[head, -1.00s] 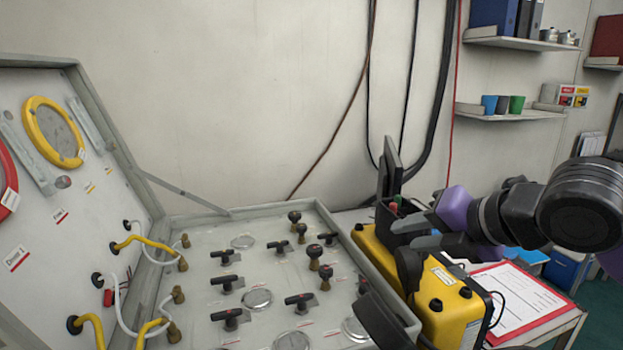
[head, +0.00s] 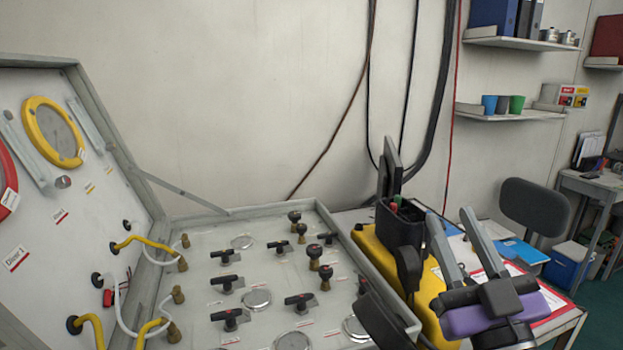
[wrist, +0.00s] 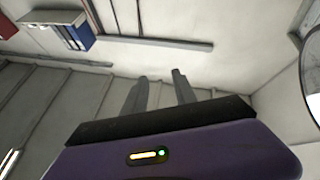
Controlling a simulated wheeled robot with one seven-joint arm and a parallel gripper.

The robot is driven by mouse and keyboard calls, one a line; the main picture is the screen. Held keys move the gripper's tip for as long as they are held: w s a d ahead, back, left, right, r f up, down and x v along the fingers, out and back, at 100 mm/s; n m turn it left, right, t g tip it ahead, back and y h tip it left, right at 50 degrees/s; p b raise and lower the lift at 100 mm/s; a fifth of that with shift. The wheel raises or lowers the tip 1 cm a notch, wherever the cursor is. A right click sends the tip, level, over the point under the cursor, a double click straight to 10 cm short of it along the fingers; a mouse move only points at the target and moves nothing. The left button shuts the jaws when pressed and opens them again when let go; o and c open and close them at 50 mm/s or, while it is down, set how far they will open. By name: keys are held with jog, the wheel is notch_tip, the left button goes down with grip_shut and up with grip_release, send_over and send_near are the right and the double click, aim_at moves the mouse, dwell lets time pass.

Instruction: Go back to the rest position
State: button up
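My gripper (head: 456,232) is at the right in the head view, in front of the yellow case and the clipboard. Its two grey fingers point up and stand apart with nothing between them. In the wrist view the fingers (wrist: 157,92) also stand apart and empty, facing the upper wall and ceiling. The diver air panel (head: 205,320), an open case with black valve handles, lies to the left of my gripper, clear of it.
A yellow case (head: 378,248) with a black radio stands right of the panel. A red clipboard (head: 552,323) lies on the table, partly hidden behind my gripper. A dark chair (head: 535,207) and wall shelves (head: 512,116) are farther back. The space above the panel is free.

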jog(key=s+d+f+m+g+h, duration=0.3)
jog(key=s+f+m+h, duration=0.5)
jog(key=s+f, duration=0.8)
jog(key=s+a+f+n+g+y, duration=0.1)
jog(key=s+f+n+g+y, duration=0.1)
jog(key=s+f, duration=0.5)
jog(key=s+a+f+n+g+y, duration=0.1)
jog(key=s+f, duration=0.6)
jog(key=s, duration=0.7)
jog(key=n+g+y, duration=0.1)
jog(key=g+y, duration=0.1)
jog(key=g, duration=0.1)
jog(key=shift+s+f, duration=0.25)
jog(key=shift+f, duration=0.05)
jog(key=shift+a, duration=0.2)
